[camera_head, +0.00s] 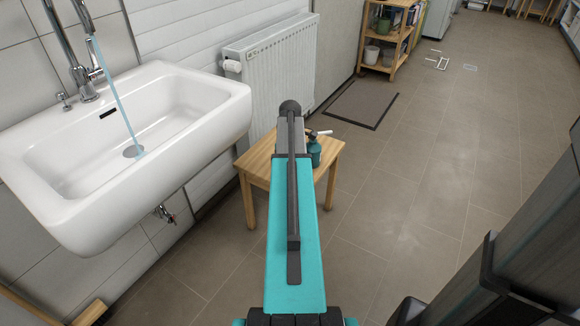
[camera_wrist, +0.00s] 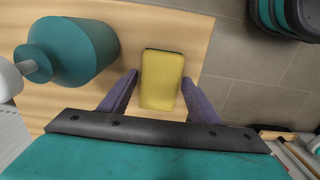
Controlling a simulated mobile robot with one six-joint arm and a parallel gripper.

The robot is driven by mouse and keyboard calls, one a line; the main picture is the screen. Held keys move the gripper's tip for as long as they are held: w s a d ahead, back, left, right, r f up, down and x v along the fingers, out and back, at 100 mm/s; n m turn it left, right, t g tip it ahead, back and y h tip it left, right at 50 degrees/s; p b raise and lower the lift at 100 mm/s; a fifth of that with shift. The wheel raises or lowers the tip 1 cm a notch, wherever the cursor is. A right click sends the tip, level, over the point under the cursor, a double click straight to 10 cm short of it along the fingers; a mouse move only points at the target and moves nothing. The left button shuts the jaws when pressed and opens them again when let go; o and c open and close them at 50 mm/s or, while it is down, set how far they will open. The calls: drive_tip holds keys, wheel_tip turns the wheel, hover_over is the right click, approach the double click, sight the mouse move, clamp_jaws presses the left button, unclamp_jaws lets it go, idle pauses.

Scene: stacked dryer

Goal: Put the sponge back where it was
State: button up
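A yellow sponge with a dark edge (camera_wrist: 162,78) lies on the light wooden stool top in the wrist view. My gripper (camera_wrist: 160,78) is open, with one purple finger on each side of the sponge's lower part. A narrow gap seems to show beside each fingertip; I cannot tell how deep the fingers reach. In the head view my arm covers the sponge and the fingers. The wooden stool (camera_head: 255,162) stands beside the sink, and its top also shows in the wrist view (camera_wrist: 195,32).
A teal bottle (camera_head: 314,152) stands on the stool, close left of my gripper in the wrist view (camera_wrist: 75,52). The white sink (camera_head: 215,105) has water running into it. A radiator (camera_head: 270,62) is behind. Open tiled floor (camera_head: 430,165) lies to the right.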

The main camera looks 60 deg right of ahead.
drive_tip(key=shift+o, duration=0.5)
wheel_tip(320, 180, up, 12)
drive_tip(key=p, duration=0.2)
drive_tip(key=shift+r+p, duration=0.15)
drive_tip(key=shift+p, duration=0.2)
idle(0.8)
